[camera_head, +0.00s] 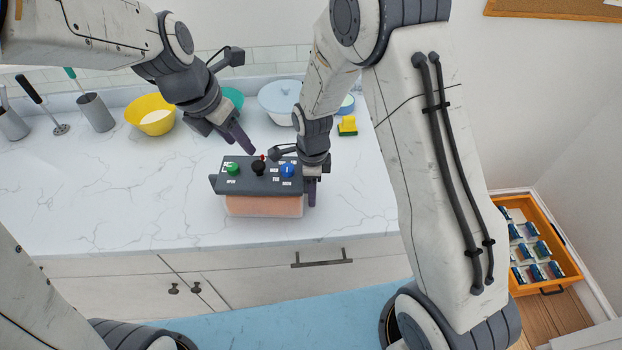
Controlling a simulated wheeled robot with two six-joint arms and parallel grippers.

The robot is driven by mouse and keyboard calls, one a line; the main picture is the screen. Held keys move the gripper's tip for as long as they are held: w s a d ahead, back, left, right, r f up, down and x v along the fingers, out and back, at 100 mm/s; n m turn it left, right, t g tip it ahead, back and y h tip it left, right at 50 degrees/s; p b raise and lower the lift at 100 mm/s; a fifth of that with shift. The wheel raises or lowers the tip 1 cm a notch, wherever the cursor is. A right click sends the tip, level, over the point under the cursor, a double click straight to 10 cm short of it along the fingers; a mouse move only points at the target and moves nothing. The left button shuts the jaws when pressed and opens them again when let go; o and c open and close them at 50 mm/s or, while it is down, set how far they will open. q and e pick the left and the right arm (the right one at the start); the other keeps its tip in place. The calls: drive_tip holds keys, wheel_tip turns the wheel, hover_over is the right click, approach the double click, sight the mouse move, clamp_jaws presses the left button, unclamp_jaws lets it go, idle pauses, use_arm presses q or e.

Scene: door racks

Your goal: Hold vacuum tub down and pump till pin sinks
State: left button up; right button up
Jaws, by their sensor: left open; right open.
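The vacuum tub (264,206) stands near the front of the marble counter, with an orange-pink body under a dark grey lid (216,184). On the lid are a green knob (232,168), a black knob (259,168), a blue knob (288,171) and a small red part (263,157), which may be the pin. My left gripper (238,140) is open, above and behind the lid's left half, apart from the tub. My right gripper (311,188) is open at the tub's right end, with a finger down beside it; I cannot tell whether it touches.
Grey cups (96,112) with utensils stand at the left. The counter left of the tub is clear. An orange crate (572,270) is at the lower right.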

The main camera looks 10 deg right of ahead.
sight(258, 164)
drive_tip(key=shift+f, duration=0.3)
clamp_jaws()
idle(1.2)
use_arm(q)
drive_tip(key=shift+o, duration=1.2)
drive_tip(key=shift+w+d+f+m+g+y, duration=0.3)
drive_tip(key=shift+w+d+m+g, duration=0.2)
drive_tip(key=shift+d+m, duration=0.1)
drive_tip(key=shift+w+d+f+m+g+y, duration=0.3)
drive_tip(key=shift+w+d+m+g, duration=0.15)
drive_tip(key=shift+m, duration=0.15)
drive_tip(key=shift+w+d+f+m+g+y, duration=0.2)
drive_tip(key=shift+w+m+g+y, duration=0.1)
drive_tip(key=shift+m, duration=0.1)
drive_tip(key=shift+w+d+f+m+g+y, duration=0.1)
drive_tip(key=shift+w+f+m+g+y, duration=0.05)
drive_tip(key=shift+w+m+y, duration=0.2)
drive_tip(key=shift+s+f, duration=0.1)
drive_tip(key=shift+f, duration=4.35)
